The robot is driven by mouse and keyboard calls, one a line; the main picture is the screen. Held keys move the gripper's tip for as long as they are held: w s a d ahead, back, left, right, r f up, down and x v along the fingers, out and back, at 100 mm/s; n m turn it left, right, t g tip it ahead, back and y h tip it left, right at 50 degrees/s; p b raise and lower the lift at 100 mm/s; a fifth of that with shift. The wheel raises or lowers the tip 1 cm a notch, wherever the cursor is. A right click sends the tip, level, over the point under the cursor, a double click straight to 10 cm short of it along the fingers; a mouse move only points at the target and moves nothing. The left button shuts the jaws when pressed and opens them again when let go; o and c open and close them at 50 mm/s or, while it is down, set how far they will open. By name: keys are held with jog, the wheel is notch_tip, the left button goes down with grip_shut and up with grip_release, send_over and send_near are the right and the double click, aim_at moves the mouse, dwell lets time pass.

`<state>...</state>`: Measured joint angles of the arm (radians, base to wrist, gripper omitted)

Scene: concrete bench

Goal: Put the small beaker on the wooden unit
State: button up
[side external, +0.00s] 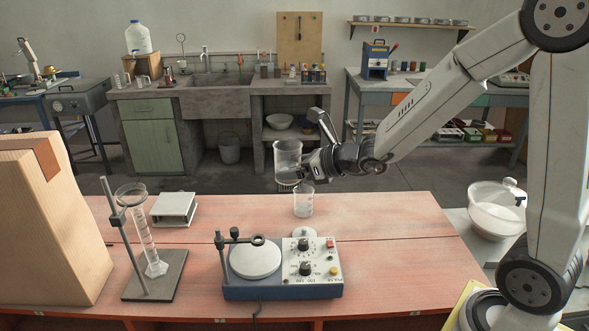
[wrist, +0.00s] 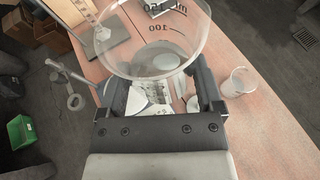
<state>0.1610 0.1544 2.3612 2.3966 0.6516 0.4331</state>
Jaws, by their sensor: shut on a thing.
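My gripper (side external: 308,162) is shut on a clear beaker (side external: 288,155) and holds it roughly upright above the bench. In the wrist view this beaker (wrist: 150,62) stands between the fingers (wrist: 160,88), with 100 and 150 mL marks showing. A second clear beaker (side external: 303,203) stands upright on the reddish bench below my gripper. It looks smaller than the held one and also shows at the right of the wrist view (wrist: 239,83).
A hotplate stirrer (side external: 283,270) with a clamp post stands at the bench's front middle. A retort stand (side external: 148,275) with a tall measuring cylinder (side external: 140,225) is left of it. A small white box (side external: 174,208) lies behind. The bench's right side (side external: 400,240) is clear.

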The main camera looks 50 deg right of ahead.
jog(key=shift+d, duration=0.1)
jog(key=d+f+n+y, duration=0.1)
jog(key=d+f, duration=0.6)
jog(key=d, duration=0.1)
jog(key=n+g+y, duration=0.1)
jog(key=y, duration=0.1)
send_over(337, 235)
notch_tip(337, 235, down, 7)
jog(key=shift+d+f, duration=0.1)
jog(key=shift+f, duration=2.3)
jog(key=shift+f, duration=1.8)
jog(key=shift+f, duration=0.1)
jog(key=o, duration=1.3)
